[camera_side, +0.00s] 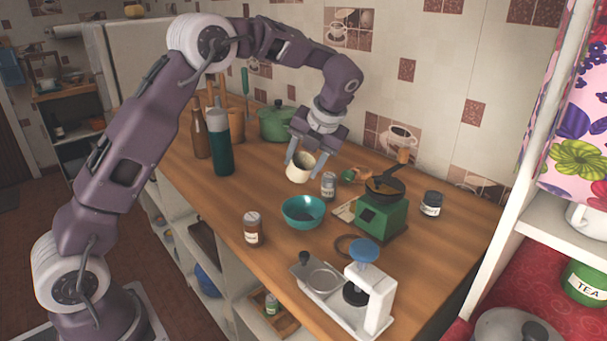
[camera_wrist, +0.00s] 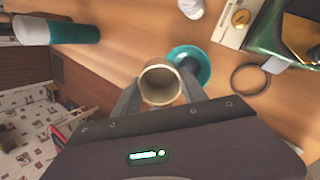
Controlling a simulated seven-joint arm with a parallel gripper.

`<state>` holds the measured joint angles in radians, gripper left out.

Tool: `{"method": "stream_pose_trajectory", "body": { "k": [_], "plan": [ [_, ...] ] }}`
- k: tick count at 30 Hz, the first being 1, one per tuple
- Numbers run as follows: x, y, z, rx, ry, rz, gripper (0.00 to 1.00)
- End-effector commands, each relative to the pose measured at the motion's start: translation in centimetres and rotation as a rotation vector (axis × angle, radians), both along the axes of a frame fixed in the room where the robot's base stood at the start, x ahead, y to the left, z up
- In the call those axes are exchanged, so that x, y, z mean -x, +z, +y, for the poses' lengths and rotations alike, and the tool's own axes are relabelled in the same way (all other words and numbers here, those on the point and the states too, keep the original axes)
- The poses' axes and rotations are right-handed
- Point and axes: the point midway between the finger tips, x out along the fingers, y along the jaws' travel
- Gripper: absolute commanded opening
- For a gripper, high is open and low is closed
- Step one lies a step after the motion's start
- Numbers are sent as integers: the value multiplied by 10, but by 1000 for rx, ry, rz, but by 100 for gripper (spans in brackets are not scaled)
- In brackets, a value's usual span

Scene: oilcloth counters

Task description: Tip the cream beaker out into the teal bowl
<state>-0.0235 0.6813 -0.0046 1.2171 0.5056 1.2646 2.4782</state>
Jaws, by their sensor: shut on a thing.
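The cream beaker (camera_side: 298,172) is held between the fingers of my gripper (camera_side: 306,168), above the counter and behind the teal bowl. It is tilted a little in the side view. In the wrist view I look into the mouth of the cream beaker (camera_wrist: 160,84), between the fingertips of my gripper (camera_wrist: 160,92); what is inside is not clear. The teal bowl (camera_side: 302,220) stands on the counter in front of the beaker, with something dark inside. In the wrist view the teal bowl (camera_wrist: 203,64) is partly hidden behind the beaker and finger.
A grey-labelled jar (camera_side: 328,188) stands close to the right of the beaker. A brown jar (camera_side: 253,232) is left of the bowl. A teal bottle (camera_side: 222,150) is at left.

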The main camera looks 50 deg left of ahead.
Motion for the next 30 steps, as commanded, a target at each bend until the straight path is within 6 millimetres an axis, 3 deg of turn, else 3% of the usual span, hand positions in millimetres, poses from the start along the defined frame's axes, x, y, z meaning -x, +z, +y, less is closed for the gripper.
{"method": "stream_pose_trajectory", "body": {
  "k": [14,21,30],
  "plan": [
    [0,10,1,68,2,-1,8],
    [0,34,3,422,5,-4,8],
    [0,39,-1,484,-3,-2,8]
  ]
}}
